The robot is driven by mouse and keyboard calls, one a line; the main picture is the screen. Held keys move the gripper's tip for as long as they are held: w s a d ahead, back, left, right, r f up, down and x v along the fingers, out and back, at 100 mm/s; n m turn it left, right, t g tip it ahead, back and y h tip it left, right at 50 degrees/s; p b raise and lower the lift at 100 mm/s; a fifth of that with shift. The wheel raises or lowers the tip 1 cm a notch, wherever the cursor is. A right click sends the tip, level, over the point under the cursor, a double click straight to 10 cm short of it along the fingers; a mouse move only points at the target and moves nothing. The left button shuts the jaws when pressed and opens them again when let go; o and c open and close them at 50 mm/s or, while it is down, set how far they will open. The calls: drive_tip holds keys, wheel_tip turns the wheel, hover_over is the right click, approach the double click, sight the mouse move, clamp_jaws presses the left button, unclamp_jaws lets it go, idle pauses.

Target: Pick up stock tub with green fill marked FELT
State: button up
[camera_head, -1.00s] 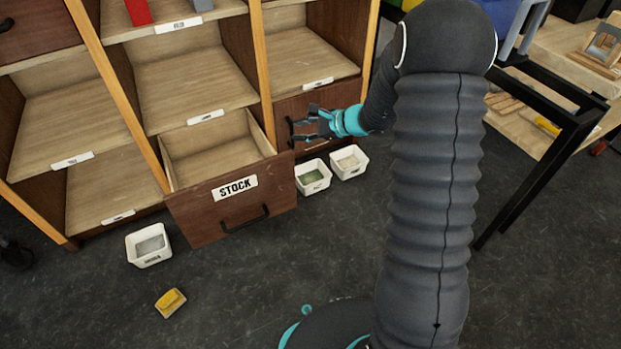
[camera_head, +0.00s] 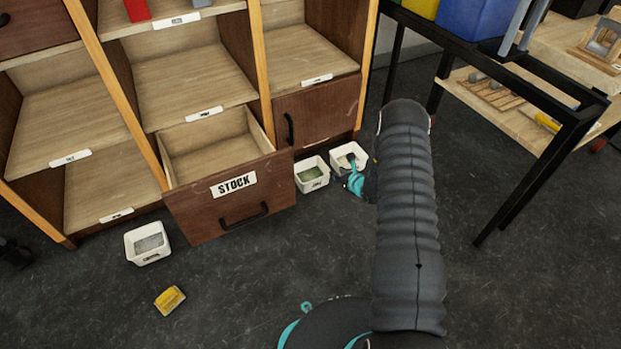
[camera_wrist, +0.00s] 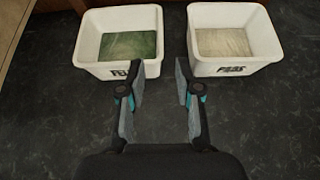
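The white stock tub with green fill (camera_head: 311,175) stands on the floor in front of the cabinet. It also shows at the upper left of the wrist view (camera_wrist: 118,52), where its label is partly hidden by my left finger and I cannot read it fully. My gripper (camera_wrist: 159,82) is open and empty. Its fingertips are near the gap between this tub and a second white tub with pale fill (camera_wrist: 226,43), on the right. In the head view my gripper (camera_head: 352,170) is at that pale-fill tub and covers part of it.
An open drawer marked STOCK (camera_head: 233,198) juts out left of the tubs and looks empty inside. A black-framed bench (camera_head: 545,165) stands right.

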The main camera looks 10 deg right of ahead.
sight(326, 167)
drive_tip(key=b+x, duration=0.1)
drive_tip(key=x, duration=1.1)
drive_tip(key=shift+w+b, duration=0.1)
drive_tip(key=shift+b, duration=0.25)
clamp_jaws()
